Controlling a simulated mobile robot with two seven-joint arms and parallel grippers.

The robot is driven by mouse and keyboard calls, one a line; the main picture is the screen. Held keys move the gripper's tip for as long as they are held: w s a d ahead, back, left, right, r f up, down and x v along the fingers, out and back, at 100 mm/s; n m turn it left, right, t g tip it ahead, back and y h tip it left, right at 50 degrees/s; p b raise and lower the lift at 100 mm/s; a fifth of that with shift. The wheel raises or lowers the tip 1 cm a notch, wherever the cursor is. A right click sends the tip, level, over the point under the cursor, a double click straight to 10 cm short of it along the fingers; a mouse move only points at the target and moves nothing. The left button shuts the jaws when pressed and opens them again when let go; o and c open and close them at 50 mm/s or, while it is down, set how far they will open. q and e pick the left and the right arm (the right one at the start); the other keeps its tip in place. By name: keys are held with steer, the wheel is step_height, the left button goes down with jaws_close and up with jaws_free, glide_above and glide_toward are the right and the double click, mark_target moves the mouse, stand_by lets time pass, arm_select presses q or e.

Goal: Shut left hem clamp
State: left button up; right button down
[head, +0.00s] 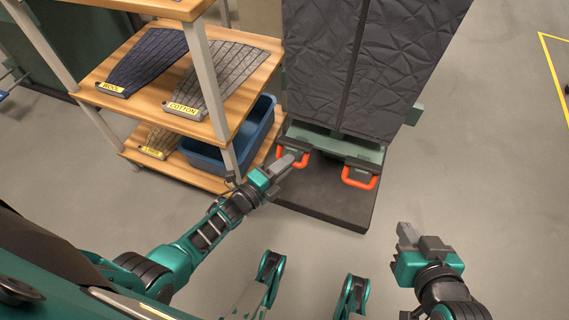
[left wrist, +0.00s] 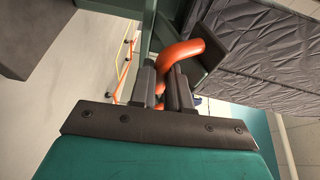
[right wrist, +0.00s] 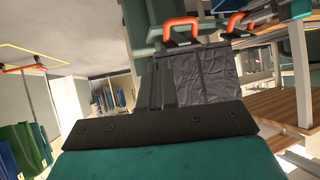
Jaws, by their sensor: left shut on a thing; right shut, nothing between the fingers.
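The left hem clamp has an orange handle (left wrist: 182,50), at the lower left of the dark quilted garment (head: 350,65). In the head view the left handle (head: 300,163) is partly hidden by my left gripper (head: 291,161). In the left wrist view my left gripper (left wrist: 162,88) is shut on this handle. The right hem clamp's orange handle (head: 362,183) hangs at the garment's lower right with nothing holding it. My right gripper (head: 407,236) is shut and empty, apart from the rail, to the lower right. Whether the left clamp's jaws are closed cannot be seen.
A wooden shelf unit (head: 165,128) with fabric samples and a blue bin (head: 255,130) stands close to the left of the garment. A dark base plate (head: 335,205) lies below the clamps. The floor (head: 490,170) at right is clear.

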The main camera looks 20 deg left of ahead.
arm_select(q)
jaws_close()
